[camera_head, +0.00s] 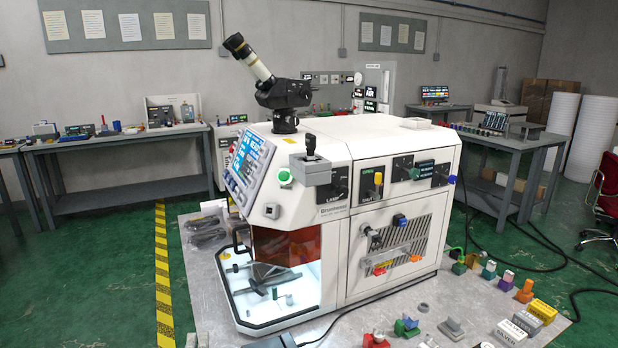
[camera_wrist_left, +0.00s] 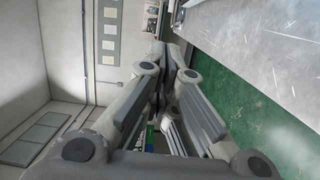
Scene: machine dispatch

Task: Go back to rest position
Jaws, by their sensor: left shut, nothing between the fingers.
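My left gripper (camera_wrist_left: 163,62) fills the middle of the left wrist view. Its two grey fingers are closed together at the tips, with nothing between them. In the head view only a small grey part, likely the tip of this gripper (camera_head: 197,340), shows at the bottom edge, by the left side of the metal table (camera_head: 208,290). In the wrist view it is beside the table edge (camera_wrist_left: 262,40), over the green floor. My right gripper is not in view.
A large white machine (camera_head: 390,205) with a microscope (camera_head: 270,85) stands on the table. Several small coloured parts and labelled blocks (camera_head: 527,322) lie along its front right. Workbenches (camera_head: 115,145) line the back wall. Green floor (camera_head: 90,270) is clear at left, past yellow-black tape (camera_head: 162,265).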

